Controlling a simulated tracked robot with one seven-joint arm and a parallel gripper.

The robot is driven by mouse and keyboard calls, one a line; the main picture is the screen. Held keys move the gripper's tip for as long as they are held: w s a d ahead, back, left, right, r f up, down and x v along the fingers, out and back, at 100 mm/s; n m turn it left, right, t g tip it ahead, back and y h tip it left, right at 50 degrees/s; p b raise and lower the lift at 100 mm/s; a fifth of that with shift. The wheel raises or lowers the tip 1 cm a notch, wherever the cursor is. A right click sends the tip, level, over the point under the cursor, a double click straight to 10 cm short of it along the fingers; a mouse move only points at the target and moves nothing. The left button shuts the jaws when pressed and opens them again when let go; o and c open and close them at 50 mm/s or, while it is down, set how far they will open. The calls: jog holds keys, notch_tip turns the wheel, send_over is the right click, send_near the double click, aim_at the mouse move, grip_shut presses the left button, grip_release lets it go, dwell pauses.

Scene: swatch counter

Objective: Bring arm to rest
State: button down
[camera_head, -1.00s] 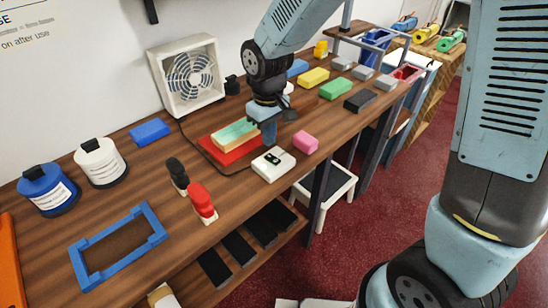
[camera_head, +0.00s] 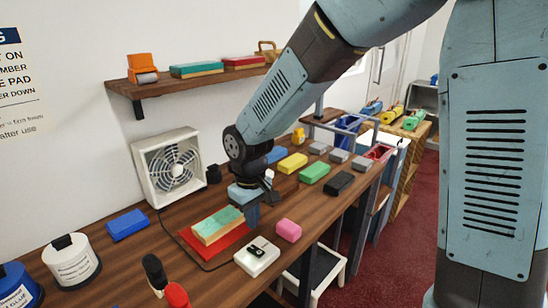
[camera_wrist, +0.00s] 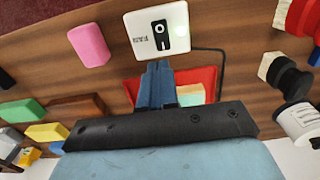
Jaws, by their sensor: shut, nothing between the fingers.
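My gripper (camera_head: 252,214) hangs over the wooden counter (camera_head: 180,285), pointing down, with its blue fingers shut and empty. In the head view it is just right of a green-topped block (camera_head: 215,226) on a red pad (camera_head: 222,246). The wrist view shows the closed fingers (camera_wrist: 157,85) in front of the red pad, with the white switch box (camera_wrist: 155,30) beyond the fingertips. My arm reaches out from the upper right, its elbow bent above the counter.
A white fan (camera_head: 168,168) stands against the wall, below a shelf (camera_head: 190,84) with coloured blocks. A pink block (camera_head: 288,230) and white switch box (camera_head: 257,258) lie near the front edge. Yellow (camera_head: 292,163), green (camera_head: 314,173) and black (camera_head: 339,183) blocks lie farther along.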

jog(key=d+r+m+t, duration=0.1)
jog(key=d+r+m, duration=0.1)
jog(key=d+r, duration=0.6)
jog(key=d+r+m+t, duration=0.25)
jog(key=d+r, duration=0.25)
jog(key=d, duration=0.5)
jog(key=s+d+r+m+t, duration=0.2)
jog(key=s+d+r+m, duration=0.3)
jog(key=s+d, duration=0.6)
jog(key=shift+d+r, duration=0.65)
jog(key=shift+d, duration=0.2)
